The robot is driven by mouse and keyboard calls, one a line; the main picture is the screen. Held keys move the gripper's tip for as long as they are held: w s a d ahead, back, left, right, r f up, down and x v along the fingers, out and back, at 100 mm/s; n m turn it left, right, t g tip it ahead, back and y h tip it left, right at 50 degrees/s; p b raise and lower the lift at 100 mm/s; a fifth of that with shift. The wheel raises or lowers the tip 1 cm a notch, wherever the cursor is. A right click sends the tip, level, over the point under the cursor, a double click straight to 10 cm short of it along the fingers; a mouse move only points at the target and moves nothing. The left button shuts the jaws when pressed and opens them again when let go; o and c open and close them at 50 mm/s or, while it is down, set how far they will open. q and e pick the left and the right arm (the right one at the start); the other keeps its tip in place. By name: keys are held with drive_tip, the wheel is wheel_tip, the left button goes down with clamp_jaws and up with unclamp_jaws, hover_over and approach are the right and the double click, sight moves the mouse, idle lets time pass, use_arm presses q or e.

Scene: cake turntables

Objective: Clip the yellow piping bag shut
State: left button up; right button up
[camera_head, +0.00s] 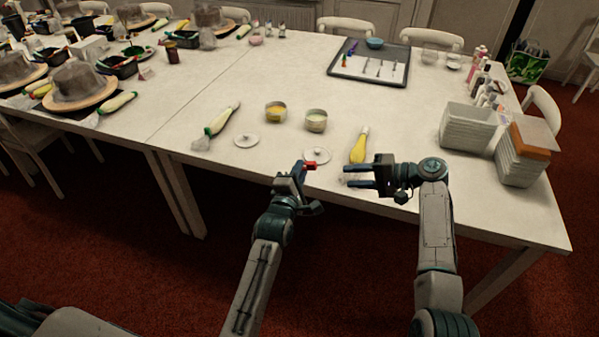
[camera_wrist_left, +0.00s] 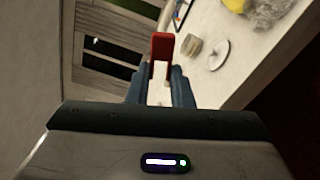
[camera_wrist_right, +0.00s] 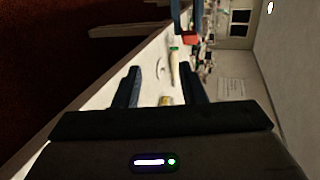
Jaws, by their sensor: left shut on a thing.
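The yellow piping bag (camera_head: 358,149) lies near the table's front edge, its pale tip pointing away from me and its clear end toward the edge. The bag also shows at the top of the left wrist view (camera_wrist_left: 238,5). My left gripper (camera_head: 301,170) is shut on a red clip (camera_head: 309,165), held left of the bag and apart from it; the clip stands between the fingers in the left wrist view (camera_wrist_left: 161,47). My right gripper (camera_head: 349,176) is open, close to the bag's clear end. I see nothing held between its fingers (camera_wrist_right: 160,88).
Two round tins (camera_head: 316,121) and two white lids (camera_head: 246,141) lie left of the bag. Another piping bag (camera_head: 222,120) lies farther left. A tray (camera_head: 368,65) with tools is behind. Grey bins (camera_head: 467,128) stand at right. The table between bag and bins is clear.

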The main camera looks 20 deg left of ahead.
drive_tip(key=n, duration=0.1)
approach(316, 166)
drive_tip(key=shift+g+y, duration=0.3)
drive_tip(key=shift+w+f+x, duration=0.15)
drive_tip(key=shift+x, duration=2)
drive_tip(key=shift+w+f+x, duration=0.1)
drive_tip(key=shift+w+x, duration=0.05)
drive_tip(key=shift+x, duration=1.95)
drive_tip(key=shift+c, duration=0.3)
drive_tip(key=c, duration=0.6)
use_arm(q)
drive_tip(key=o, duration=0.8)
use_arm(e)
drive_tip(key=shift+c, duration=0.2)
use_arm(q)
drive_tip(key=shift+o, duration=0.2)
drive_tip(key=shift+s, duration=0.1)
drive_tip(key=s, duration=0.7)
drive_tip(key=shift+s, duration=0.4)
use_arm(e)
drive_tip(key=shift+d, duration=0.1)
